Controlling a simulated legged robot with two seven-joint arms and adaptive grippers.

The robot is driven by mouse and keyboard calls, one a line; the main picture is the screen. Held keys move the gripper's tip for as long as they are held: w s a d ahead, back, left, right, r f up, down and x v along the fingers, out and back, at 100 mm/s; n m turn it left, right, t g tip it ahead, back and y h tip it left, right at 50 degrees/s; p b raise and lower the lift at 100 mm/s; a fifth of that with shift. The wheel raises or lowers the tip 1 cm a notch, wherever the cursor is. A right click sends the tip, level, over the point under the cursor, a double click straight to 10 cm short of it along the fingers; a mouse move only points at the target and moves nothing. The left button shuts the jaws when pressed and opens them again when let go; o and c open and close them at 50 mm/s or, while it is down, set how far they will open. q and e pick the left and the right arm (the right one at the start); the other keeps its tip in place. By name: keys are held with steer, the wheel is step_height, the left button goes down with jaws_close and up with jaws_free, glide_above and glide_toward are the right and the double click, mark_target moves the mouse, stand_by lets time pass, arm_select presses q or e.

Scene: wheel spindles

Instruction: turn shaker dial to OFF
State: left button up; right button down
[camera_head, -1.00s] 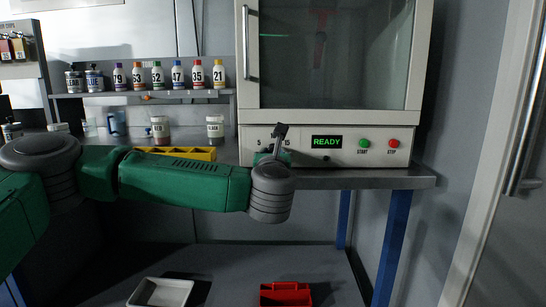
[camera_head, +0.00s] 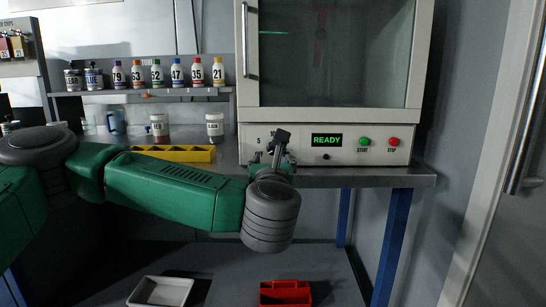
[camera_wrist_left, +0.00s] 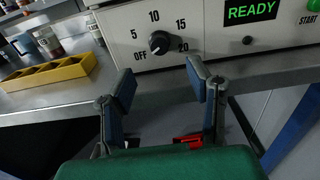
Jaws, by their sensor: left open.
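The shaker (camera_head: 395,155) is a cream cabinet with a glass front, standing on the bench. Its black dial (camera_wrist_left: 161,42) is in the left wrist view, ringed by OFF, 5, 10, 15 and 20. OFF is at its lower left and 20 at its lower right. I cannot tell surely which mark it points to. In the head view my gripper and arm hide the dial. My left gripper (camera_head: 279,142) is in front of the shaker's panel. In the left wrist view the left gripper (camera_wrist_left: 160,76) has its two fingers spread and empty, below the dial and apart from it.
A green READY display (camera_head: 327,141), a green START button (camera_head: 364,142) and a red STOP button (camera_head: 394,142) are right of the dial. A yellow rack (camera_head: 185,154) is on the bench at left. Numbered bottles (camera_head: 157,73) line a shelf. A red tray (camera_head: 286,293) lies below.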

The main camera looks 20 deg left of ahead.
arm_select(q)
steer(key=shift+v, duration=2.3)
steer(key=s+d+f+m+g+h, duration=0.1)
steer(key=s+d+f+m+h, duration=0.3)
steer(key=f+m, duration=0.4)
steer(key=s+d+f+m+g+h, duration=0.1)
steer(key=d+f+m+h, duration=0.2)
steer(key=d+f+m, duration=0.5)
steer(key=s+a+f+m+g+h, duration=0.1)
steer(key=s+a+f+m+g, duration=0.25)
steer(key=s+f+m, duration=0.55)
steer(key=s+a+f+m+g+h, duration=0.15)
steer(key=s+f+m+g, duration=0.3)
steer(key=f, duration=0.85)
steer(key=s+a+f+m+g+y, duration=0.2)
steer(key=s+a+f+m+g, duration=0.25)
steer(key=s+a, duration=0.5)
steer(key=s+a+f+m+g+y, duration=0.3)
steer(key=s+a+m, duration=0.3)
steer(key=s+a, duration=0.3)
step_height(320, 180, up, 12)
steer(key=w+p, duration=0.1)
steer(key=p, duration=1.1)
steer(key=shift+w+a+t+p, duration=0.15)
steer(key=shift+a+t+p, duration=0.05)
steer(key=shift+t+p, duration=0.2)
